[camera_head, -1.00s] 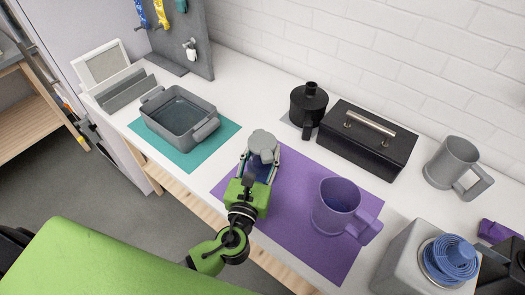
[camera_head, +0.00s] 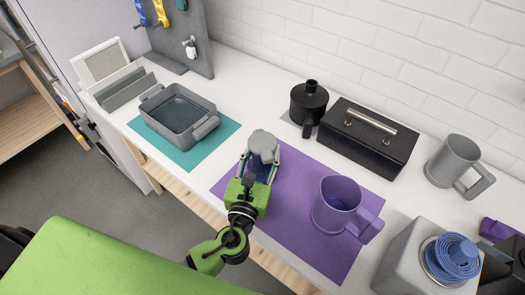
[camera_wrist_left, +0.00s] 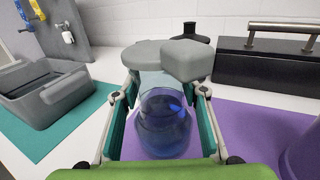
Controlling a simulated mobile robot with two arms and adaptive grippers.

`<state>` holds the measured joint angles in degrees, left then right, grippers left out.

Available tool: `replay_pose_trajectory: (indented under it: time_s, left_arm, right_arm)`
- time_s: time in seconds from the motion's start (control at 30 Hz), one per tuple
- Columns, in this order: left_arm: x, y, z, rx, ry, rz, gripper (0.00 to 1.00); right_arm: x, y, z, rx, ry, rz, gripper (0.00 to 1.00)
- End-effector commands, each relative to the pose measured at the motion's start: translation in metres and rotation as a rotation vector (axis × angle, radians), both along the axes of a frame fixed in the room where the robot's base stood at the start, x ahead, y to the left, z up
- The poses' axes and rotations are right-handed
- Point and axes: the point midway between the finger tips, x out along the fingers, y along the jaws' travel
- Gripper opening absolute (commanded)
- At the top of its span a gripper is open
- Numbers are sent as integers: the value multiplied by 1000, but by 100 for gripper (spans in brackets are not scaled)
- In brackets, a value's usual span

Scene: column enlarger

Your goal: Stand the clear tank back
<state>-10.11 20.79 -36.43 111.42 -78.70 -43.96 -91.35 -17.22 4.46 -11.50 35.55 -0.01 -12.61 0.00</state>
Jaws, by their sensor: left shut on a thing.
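My left gripper (camera_head: 257,168) is shut on the clear tank, with a finger on each side of it. The tank has a grey top (camera_head: 263,143) and a clear body holding blue liquid, seen best in the left wrist view (camera_wrist_left: 165,125). In the head view it is at the left end of the purple mat (camera_head: 305,220); the gripper hides its lower part. I cannot tell whether its base touches the mat. My right gripper is not in view.
A purple mug (camera_head: 335,205) stands on the mat to the right. Behind are a black lidded pot (camera_head: 308,103) and a black box (camera_head: 365,145) with a metal handle. A grey tray (camera_head: 175,118) sits on a teal mat (camera_head: 185,155) at left. A grey jug (camera_head: 450,160) stands at right.

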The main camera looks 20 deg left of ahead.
Motion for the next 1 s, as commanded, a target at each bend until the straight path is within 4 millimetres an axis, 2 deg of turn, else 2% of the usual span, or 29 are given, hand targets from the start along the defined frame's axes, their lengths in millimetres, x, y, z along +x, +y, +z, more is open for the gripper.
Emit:
replay_pose_trajectory:
  time_s: [0.77,0.8,0.87,1.0]
  left_arm:
    - [0,0,-5,0,-3,0,0]
    - [0,0,-5,0,-3,0,47]
    - [0,0,-5,0,-3,0,59]
    - [0,0,-5,0,-2,0,59]
  right_arm:
    - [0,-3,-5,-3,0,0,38]
    - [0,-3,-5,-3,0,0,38]
    - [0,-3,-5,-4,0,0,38]
    - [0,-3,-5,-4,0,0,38]
